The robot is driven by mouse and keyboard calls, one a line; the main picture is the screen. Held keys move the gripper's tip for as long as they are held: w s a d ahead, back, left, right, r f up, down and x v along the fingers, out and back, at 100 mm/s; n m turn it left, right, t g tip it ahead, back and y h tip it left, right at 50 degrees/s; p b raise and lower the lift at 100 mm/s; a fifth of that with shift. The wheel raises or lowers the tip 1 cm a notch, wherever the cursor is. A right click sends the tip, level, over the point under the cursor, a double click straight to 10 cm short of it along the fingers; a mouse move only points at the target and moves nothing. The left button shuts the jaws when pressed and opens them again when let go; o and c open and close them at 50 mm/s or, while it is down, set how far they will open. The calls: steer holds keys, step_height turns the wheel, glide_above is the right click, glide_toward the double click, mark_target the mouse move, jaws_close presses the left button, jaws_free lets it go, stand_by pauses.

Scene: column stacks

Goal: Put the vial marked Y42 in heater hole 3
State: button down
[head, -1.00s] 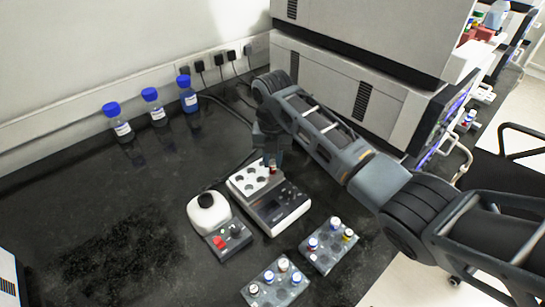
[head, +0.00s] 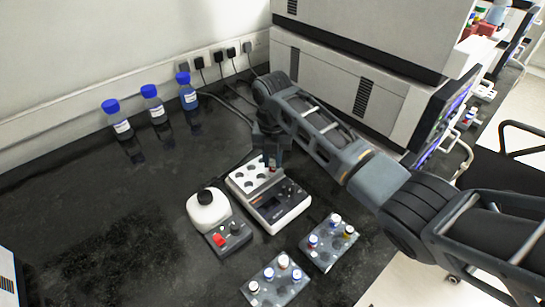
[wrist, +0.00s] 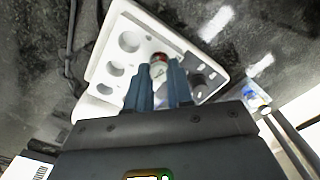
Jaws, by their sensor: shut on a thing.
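My gripper (head: 271,163) is over the far right part of the heater's white holed block (head: 241,180). It is shut on a vial with a red and white top (wrist: 158,63), which shows between the fingers in the wrist view. The vial is close to the block (wrist: 148,28); I cannot tell whether its lower end is inside a hole. Its marking is not readable. Several round holes to the left look empty, and my fingers hide part of the block. Hole numbers are not legible.
A white device with a black top (head: 207,210) stands left of the heater's control panel (head: 285,203). Two clear racks (head: 292,292) (head: 322,260) with capped vials are in front. Blue-capped bottles (head: 159,116) stand along the wall. A large instrument (head: 375,95) is behind my arm.

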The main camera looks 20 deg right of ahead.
steer(key=c, duration=0.9)
jaws_free()
steer(key=shift+o, duration=0.4)
steer(key=shift+o, duration=1.1)
steer(key=shift+r+p, duration=1)
steer(key=shift+r, duration=1.95)
